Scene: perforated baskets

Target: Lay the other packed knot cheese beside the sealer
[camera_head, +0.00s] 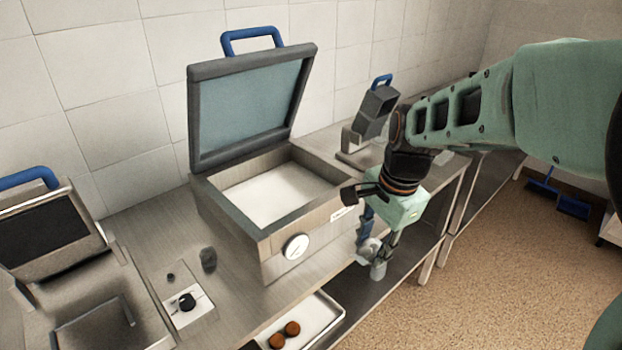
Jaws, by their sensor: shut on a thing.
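The sealer (332,238) is the large steel machine with a dial on its front, against the wall on the counter. Its glass lid stands open and its white-floored chamber looks empty. My gripper (371,254) points down in front of the sealer's right front corner, at about the counter's front edge. It is shut on a small pale grey, rounded thing (369,247), which looks like the packed knot cheese. The fingers hide part of it, and I cannot tell whether it touches the counter. I see no second packed cheese.
A tilted grey device (375,110) stands behind my arm. Two brown balls (284,335) lie on a tray (318,317) below. Bare counter (225,285) shows left of the sealer.

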